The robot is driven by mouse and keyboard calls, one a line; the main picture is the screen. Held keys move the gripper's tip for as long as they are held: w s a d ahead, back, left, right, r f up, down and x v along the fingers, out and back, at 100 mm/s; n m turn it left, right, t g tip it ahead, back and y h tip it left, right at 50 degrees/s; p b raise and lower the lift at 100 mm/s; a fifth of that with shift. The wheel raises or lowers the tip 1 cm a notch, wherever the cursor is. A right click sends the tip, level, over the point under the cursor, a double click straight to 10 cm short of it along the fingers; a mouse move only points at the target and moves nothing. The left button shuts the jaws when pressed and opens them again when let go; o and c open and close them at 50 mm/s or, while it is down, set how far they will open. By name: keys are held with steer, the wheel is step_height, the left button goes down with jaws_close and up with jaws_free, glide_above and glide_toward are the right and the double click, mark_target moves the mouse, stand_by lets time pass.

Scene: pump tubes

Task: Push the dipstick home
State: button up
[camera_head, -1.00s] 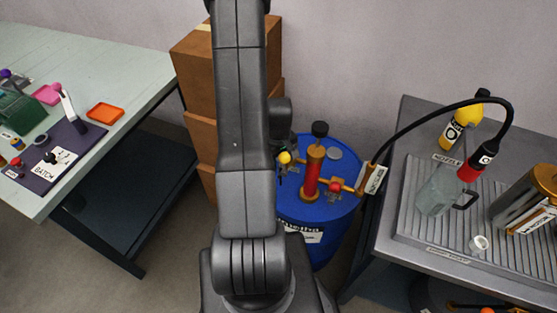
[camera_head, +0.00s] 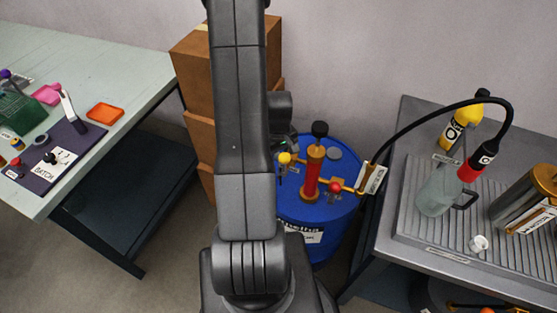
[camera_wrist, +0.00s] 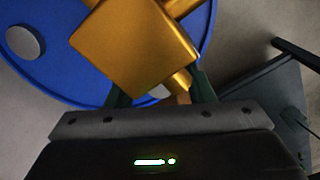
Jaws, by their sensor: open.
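The red and brass pump (camera_head: 313,172) stands upright on the blue drum (camera_head: 318,228). A yellow knob (camera_head: 285,158) and a red knob (camera_head: 335,187) sit on its side arms. I cannot tell for certain which part is the dipstick. In the wrist view a large brass-yellow block (camera_wrist: 135,45) fills the space just ahead of my gripper (camera_wrist: 160,84). Its two dark green fingers stand apart, one on each side below the block, and hold nothing that I can see. A small orange-brown piece (camera_wrist: 183,97) shows near the right finger. In the head view my arm mostly hides the gripper.
A black hose runs from the pump's tagged outlet (camera_head: 372,178) to a red nozzle (camera_head: 471,168) at the clear jug (camera_head: 434,195) on the grey bench. Cardboard boxes (camera_head: 190,60) stand behind my arm. A pale table (camera_head: 130,60) is at left.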

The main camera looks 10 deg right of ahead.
step_height(320, 180, up, 11)
steer(key=shift+r+p, duration=0.2)
steer(key=shift+p, duration=0.2)
steer(key=c, duration=0.6)
steer(key=shift+w+r+m, duration=0.2)
steer(key=shift+r+m, duration=0.05)
steer(key=shift+m, duration=0.15)
steer(key=c, duration=0.3)
steer(key=shift+w+a+r+m, duration=0.1)
steer(key=shift+w+r+m, duration=0.15)
steer(key=shift+m, duration=0.25)
jaws_close()
step_height(320, 180, up, 6)
steer(key=w+a+m+g, duration=0.1)
steer(key=w+m+g, duration=0.15)
steer(key=m, duration=0.65)
steer(key=shift+t+h, duration=0.25)
steer(key=shift+h, duration=0.15)
steer(key=f, duration=0.4)
steer(key=s+f, duration=0.1)
steer(key=f, duration=0.4)
steer(key=s+d+f, duration=0.1)
steer(key=f, duration=0.4)
steer(key=shift+s, duration=0.25)
